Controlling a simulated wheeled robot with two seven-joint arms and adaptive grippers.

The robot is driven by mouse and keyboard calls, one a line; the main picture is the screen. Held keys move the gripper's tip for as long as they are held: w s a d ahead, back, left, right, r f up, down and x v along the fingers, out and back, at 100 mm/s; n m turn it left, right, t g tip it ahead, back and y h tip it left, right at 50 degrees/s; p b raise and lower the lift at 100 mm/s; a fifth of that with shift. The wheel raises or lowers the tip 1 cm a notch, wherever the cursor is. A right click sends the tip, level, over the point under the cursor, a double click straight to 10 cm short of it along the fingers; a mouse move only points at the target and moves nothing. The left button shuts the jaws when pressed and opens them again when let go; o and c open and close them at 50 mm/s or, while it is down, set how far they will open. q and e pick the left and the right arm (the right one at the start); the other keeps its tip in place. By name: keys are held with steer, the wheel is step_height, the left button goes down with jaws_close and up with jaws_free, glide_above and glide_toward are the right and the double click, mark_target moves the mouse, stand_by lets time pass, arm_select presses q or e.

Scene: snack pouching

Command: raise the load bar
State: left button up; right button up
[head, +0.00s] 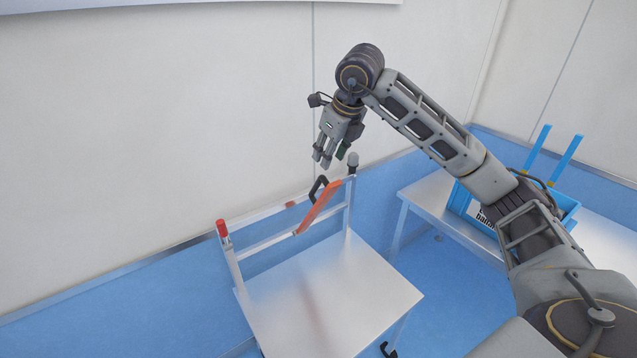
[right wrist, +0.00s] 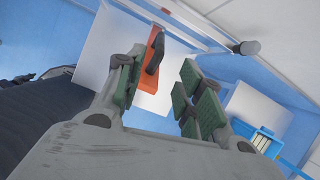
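The load bar (head: 318,210) is orange with a black handle (head: 317,188) at its upper end. It stands tilted in the frame at the back of the white table, its upper end to the right. It also shows in the right wrist view (right wrist: 149,78), beyond the fingers and nearer the left one. My right gripper (head: 323,162) hangs above the handle, fingers pointing down, apart from the bar. In the right wrist view its green-padded fingers (right wrist: 163,72) are spread with nothing held between them. My left gripper is not in view.
The white table (head: 335,295) has a bare top. Its back frame has a red-capped post (head: 222,230) at left and a grey-knobbed post (head: 352,163) at right. A blue crate (head: 463,200) stands on another table at right. A wall is behind.

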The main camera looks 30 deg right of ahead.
mark_target(319, 182)
steer(key=shift+p+x, duration=0.9)
steer(key=shift+x, duration=5.85)
jaws_close()
